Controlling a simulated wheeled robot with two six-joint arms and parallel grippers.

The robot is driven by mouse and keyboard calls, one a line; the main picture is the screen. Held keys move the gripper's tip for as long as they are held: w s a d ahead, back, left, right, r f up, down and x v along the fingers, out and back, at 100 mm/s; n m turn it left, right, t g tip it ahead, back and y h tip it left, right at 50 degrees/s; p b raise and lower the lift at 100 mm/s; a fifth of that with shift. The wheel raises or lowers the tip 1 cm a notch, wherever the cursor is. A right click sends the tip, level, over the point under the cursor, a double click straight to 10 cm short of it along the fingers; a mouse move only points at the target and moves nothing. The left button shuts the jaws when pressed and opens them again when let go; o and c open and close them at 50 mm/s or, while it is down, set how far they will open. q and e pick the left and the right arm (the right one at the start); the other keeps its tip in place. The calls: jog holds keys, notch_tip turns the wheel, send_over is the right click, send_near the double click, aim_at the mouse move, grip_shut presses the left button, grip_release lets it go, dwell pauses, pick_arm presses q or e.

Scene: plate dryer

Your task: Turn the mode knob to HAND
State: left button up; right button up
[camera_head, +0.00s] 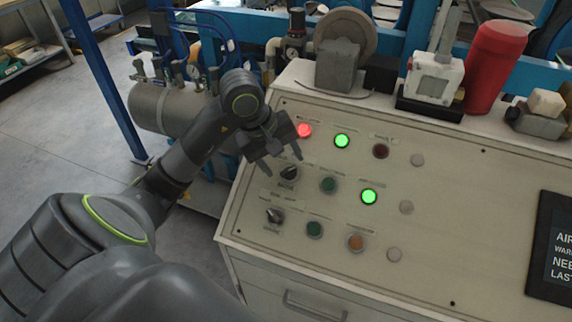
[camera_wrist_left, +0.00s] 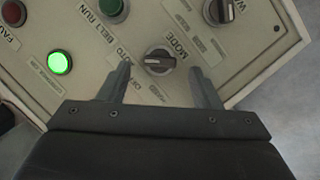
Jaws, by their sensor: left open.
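The mode knob (camera_head: 288,173) is a dark rotary knob on the pale sloping panel, in the upper of two knob rows. In the left wrist view the mode knob (camera_wrist_left: 158,61) has a MODE label beside it and small position words around it. Its handle lies roughly left to right there; which word it points at is not clear. My left gripper (camera_head: 284,166) is open just over the knob, and its fingers (camera_wrist_left: 160,68) stand on either side of it in the wrist view, apart from it. My right gripper is not in view.
Another knob (camera_head: 274,215) sits below on the panel. Green buttons (camera_head: 328,184) (camera_head: 315,229), a lit red lamp (camera_head: 304,130) and lit green lamps (camera_head: 342,141) (camera_head: 369,196) are close by. A dark display (camera_head: 559,250) is at the right. The panel's left edge is near.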

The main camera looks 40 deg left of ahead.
aim_at(287, 170)
pick_arm(q)
jog(key=shift+x, duration=1.6)
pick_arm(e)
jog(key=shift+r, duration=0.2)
pick_arm(q)
jog(key=shift+c, duration=0.2)
